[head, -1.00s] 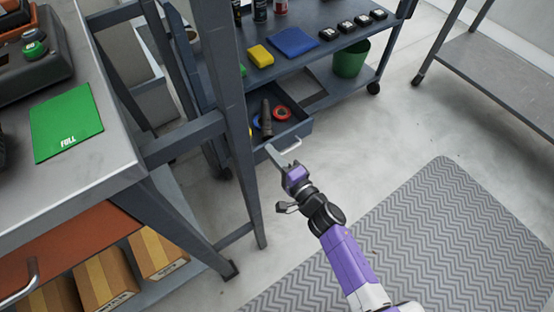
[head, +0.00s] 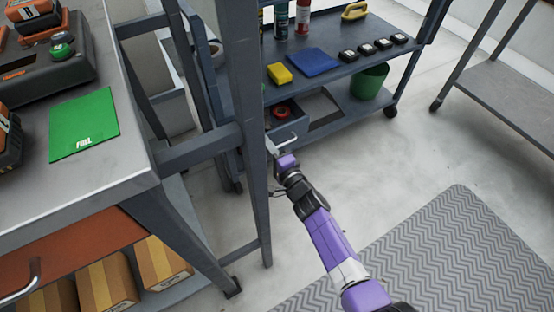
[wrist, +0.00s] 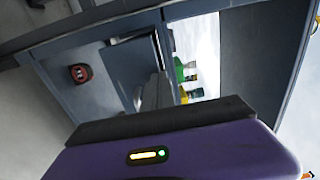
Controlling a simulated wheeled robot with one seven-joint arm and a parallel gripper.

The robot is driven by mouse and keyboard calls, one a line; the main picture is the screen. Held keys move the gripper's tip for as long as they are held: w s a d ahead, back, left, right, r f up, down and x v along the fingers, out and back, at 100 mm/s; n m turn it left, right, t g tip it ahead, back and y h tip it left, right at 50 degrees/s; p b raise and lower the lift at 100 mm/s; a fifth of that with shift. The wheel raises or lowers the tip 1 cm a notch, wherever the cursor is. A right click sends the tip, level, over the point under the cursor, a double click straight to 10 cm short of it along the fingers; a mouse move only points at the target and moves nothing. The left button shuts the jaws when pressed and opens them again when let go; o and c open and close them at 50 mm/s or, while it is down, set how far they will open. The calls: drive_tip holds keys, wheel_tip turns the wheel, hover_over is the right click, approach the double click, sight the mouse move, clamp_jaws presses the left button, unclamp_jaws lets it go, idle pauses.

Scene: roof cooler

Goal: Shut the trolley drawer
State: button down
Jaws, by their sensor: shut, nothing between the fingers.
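The trolley (head: 330,82) is dark blue-grey and stands at the back. Its drawer (head: 291,131) is below the top shelf and partly open, with a red ring (head: 282,112) showing inside. A light handle (head: 288,143) is on the drawer front. My gripper (head: 272,149) is shut and empty at the drawer front, beside the handle; I cannot tell whether it touches. Part of the drawer is hidden behind a table post. In the wrist view my gripper (wrist: 154,92) points at blue-grey trolley panels.
A workbench (head: 130,165) with a green card (head: 85,124) and its upright post (head: 250,110) stand close left of my arm. A grey mat (head: 440,250) lies at the right. A green bin (head: 370,82) sits on the trolley's lower shelf. Floor between is clear.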

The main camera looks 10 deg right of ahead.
drive_tip(key=b+x, duration=0.2)
drive_tip(key=x, duration=0.4)
drive_tip(key=shift+w+a+b, duration=0.1)
drive_tip(key=shift+w+b, duration=0.3)
